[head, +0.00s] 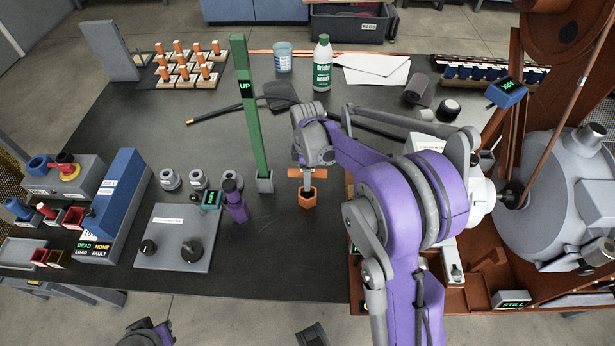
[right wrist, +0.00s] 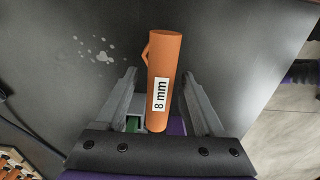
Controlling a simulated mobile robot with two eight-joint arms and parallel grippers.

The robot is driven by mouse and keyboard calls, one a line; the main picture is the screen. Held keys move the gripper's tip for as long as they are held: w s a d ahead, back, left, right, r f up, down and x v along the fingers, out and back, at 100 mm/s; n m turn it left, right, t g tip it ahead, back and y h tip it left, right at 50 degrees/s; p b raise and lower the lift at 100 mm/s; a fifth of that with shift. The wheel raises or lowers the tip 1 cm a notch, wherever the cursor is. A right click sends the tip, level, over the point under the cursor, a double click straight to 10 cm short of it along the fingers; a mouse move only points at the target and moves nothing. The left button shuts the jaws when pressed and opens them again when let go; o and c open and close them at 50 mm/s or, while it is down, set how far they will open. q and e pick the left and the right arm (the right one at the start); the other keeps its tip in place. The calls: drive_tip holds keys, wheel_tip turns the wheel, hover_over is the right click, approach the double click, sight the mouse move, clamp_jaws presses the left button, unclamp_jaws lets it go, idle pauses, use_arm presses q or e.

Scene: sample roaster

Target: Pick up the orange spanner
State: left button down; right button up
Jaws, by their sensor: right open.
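The orange spanner (right wrist: 164,85) is a stubby orange cylinder with a white "8 mm" label in the right wrist view. It lies between the two open grey fingers of my right gripper (right wrist: 160,102), with visible space on both sides. In the head view, my right gripper (head: 307,181) points down at the table, and an orange hexagonal part (head: 307,199) shows right below it.
A green post (head: 245,100) marked "UP" stands just left of the right gripper. A purple bottle-like item (head: 235,205) and a grey knob box (head: 178,238) are further left. The brown roaster frame (head: 356,275) is close on the right. Dark table in front is bare.

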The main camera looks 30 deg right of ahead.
drive_tip(key=shift+c, duration=0.3)
clamp_jaws()
idle(1.1)
